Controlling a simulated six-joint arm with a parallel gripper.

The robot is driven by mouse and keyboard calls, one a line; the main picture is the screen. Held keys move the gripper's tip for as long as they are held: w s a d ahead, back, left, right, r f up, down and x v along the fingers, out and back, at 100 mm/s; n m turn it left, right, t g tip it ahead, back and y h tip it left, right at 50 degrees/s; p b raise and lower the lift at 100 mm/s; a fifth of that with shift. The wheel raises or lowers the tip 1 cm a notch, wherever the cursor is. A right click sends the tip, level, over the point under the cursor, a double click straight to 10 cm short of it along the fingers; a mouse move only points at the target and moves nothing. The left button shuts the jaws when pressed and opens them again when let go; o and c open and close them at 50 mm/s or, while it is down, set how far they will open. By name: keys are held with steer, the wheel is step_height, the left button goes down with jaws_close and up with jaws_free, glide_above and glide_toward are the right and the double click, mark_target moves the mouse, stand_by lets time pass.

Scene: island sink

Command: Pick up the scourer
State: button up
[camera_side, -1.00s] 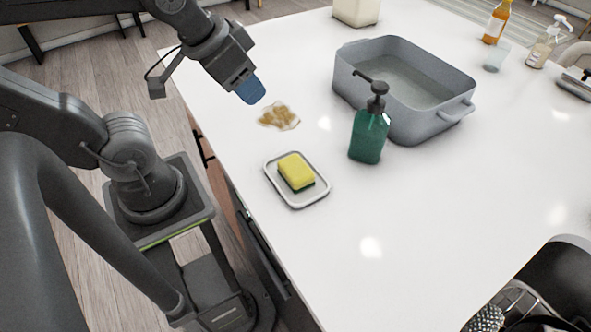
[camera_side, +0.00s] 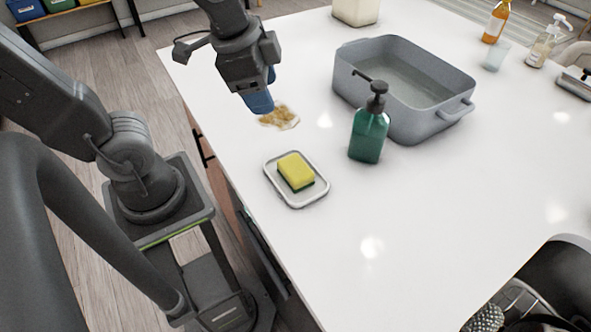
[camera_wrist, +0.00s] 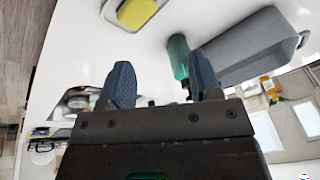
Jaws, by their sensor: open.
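The scourer (camera_side: 295,170) is a yellow sponge with a dark green underside. It lies in a small pale tray (camera_side: 307,202) near the counter's left edge. In the wrist view the scourer (camera_wrist: 137,12) shows at the top, beyond the fingers and left of centre, cut by the frame edge. My gripper (camera_side: 259,103) is over the counter, further back than the tray and apart from the scourer. In the wrist view its two blue fingers (camera_wrist: 160,84) stand wide apart with nothing between them.
A brown stain (camera_side: 280,117) lies beside my gripper. A green pump bottle (camera_side: 368,137) stands right of the tray, in front of a grey basin (camera_side: 452,82). A dark sink (camera_side: 560,275) with a brush is at the lower right. The front middle of the white counter is clear.

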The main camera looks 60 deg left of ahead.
steer(key=w+d+f+m+g, duration=0.3)
steer(key=m, duration=0.8)
glide_toward(296, 167)
steer(key=shift+g, duration=0.3)
steer(key=f, duration=0.5)
steer(key=shift+w+a, duration=0.15)
steer(key=shift+w, duration=0.1)
steer(key=shift+f, duration=2.75)
steer(key=c, duration=0.6)
steer(key=shift+o, duration=0.2)
steer(key=shift+r, duration=0.15)
